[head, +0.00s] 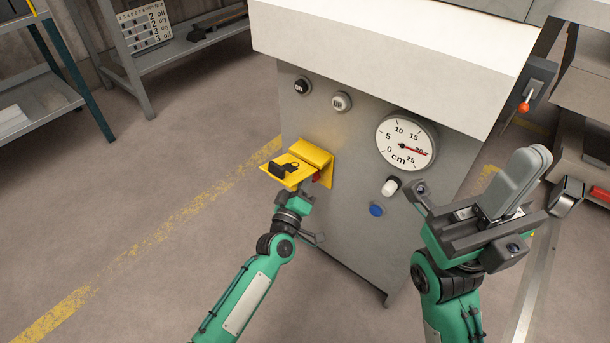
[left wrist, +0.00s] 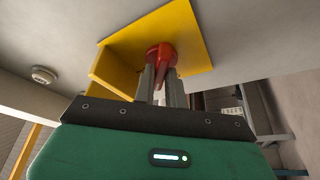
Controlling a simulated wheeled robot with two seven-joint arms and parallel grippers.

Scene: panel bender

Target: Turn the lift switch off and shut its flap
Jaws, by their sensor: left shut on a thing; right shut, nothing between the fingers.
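The lift switch has a yellow plate (left wrist: 190,35) on the grey machine front and a red knob (left wrist: 160,52). Its yellow flap (head: 284,172), with a black padlock mark, stands open, sticking out from the machine above the knob. In the head view only a little red of the knob shows below the flap. My left gripper (left wrist: 161,75) is under the flap, its two fingers shut on the red knob. In the head view the flap hides its fingertips. My right gripper (head: 530,162) is shut and empty, held up to the right of the machine front.
A round cm gauge (head: 404,143), a white knob (head: 390,187), a blue button (head: 377,210) and two upper buttons (head: 341,101) are on the machine front. A red-tipped lever (head: 524,107) is at its right side. Floor to the left is clear.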

